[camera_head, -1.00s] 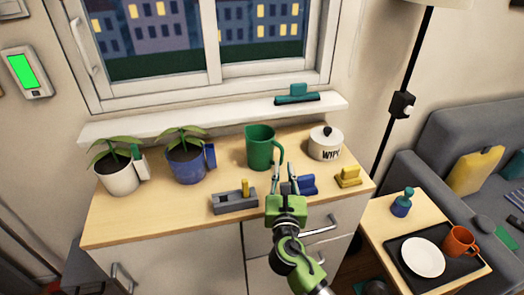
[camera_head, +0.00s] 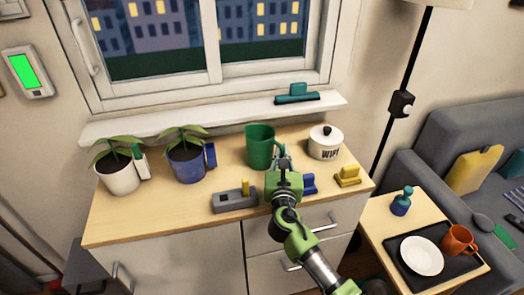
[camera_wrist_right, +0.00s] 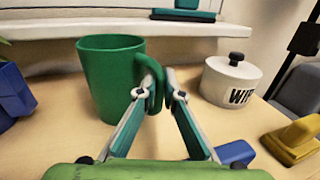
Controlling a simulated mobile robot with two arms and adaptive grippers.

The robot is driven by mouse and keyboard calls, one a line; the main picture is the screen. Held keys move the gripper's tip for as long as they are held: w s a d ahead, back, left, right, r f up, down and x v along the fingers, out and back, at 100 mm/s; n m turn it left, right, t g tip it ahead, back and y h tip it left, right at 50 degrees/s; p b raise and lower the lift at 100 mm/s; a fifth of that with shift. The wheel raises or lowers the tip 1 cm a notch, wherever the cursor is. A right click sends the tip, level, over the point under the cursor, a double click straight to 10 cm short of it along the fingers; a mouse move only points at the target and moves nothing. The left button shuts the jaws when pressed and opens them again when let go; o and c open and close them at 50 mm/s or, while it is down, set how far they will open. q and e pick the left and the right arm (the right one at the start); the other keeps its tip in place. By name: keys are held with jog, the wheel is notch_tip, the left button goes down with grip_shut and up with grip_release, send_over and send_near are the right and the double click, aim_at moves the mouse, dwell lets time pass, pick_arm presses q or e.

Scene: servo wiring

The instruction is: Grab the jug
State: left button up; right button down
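The jug is a green, upright, mug-like vessel (camera_head: 260,147) on the wooden top of the cabinet, with its handle to the right. In the right wrist view the jug (camera_wrist_right: 110,80) stands left of centre. My right gripper (camera_head: 281,162) is at the handle, with its fingers reaching forward. In the right wrist view the handle is between the fingertips of the right gripper (camera_wrist_right: 158,82), one on each side. The tips are close to the handle; whether they press on it I cannot tell. My left gripper is not in view.
Two potted plants (camera_head: 118,175) (camera_head: 186,164) stand left of the jug. A white lidded pot (camera_head: 325,145) stands to the right. A grey block (camera_head: 233,201), a blue object (camera_head: 309,184) and a yellow object (camera_head: 347,176) lie near the front. The windowsill (camera_head: 200,122) is behind.

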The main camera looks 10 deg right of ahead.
jog(key=shift+r, duration=0.25)
